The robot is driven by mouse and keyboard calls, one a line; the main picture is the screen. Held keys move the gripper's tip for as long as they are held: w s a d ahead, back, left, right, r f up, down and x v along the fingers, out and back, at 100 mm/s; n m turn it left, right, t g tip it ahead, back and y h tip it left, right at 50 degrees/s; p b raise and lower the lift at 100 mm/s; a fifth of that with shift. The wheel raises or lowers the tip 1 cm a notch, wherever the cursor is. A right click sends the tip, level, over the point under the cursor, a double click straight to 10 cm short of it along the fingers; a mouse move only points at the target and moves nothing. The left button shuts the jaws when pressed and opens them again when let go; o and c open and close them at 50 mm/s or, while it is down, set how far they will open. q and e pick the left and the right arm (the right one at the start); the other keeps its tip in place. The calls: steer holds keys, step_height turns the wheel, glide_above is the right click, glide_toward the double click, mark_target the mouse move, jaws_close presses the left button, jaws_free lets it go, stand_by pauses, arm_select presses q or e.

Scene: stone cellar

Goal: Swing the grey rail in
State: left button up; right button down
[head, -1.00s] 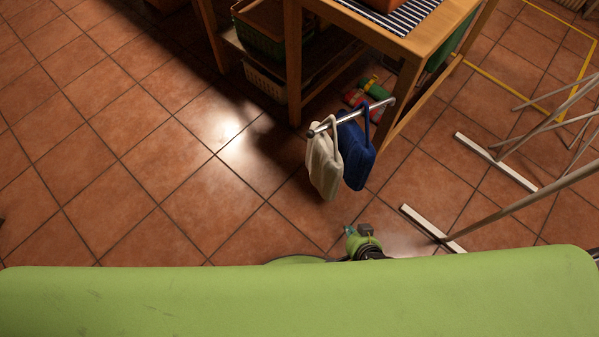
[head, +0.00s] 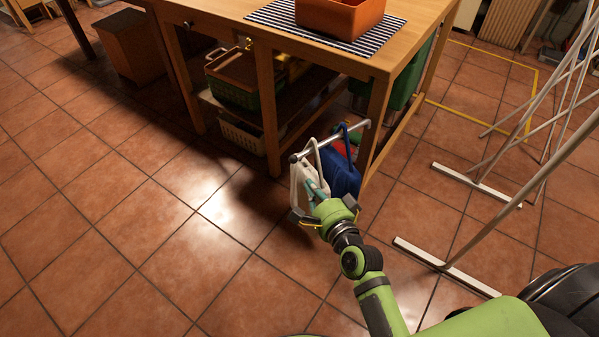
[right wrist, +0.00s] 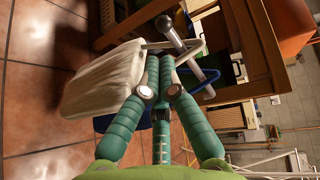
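The grey rail (head: 330,141) juts out from near the right front leg of the wooden table, with a round knob at its free end. The knob shows in the right wrist view (right wrist: 163,22). A white bag (head: 297,187) hangs near the free end, and a blue bag (head: 344,178) hangs behind it, nearer the leg. My right gripper (head: 318,188) is in front of the white bag, below the rail. Its teal fingers (right wrist: 160,64) meet at the tips just below the knob. Whether they touch the rail or bag is unclear. My left gripper is out of view.
The wooden table (head: 225,22) holds an orange box (head: 340,18) on a striped cloth, with baskets (head: 232,82) below. White-footed metal stands (head: 450,268) are on the right. Tiled floor (head: 110,230) is open on the left.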

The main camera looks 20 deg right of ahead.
arm_select(q)
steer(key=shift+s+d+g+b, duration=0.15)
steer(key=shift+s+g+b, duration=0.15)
steer(key=shift+b, duration=0.25)
arm_select(e)
steer(key=x, duration=0.7)
steer(key=shift+w+f, duration=0.15)
steer(key=shift+w, duration=0.05)
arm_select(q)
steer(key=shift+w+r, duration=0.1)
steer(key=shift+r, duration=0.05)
arm_select(e)
steer(key=shift+a, duration=0.1)
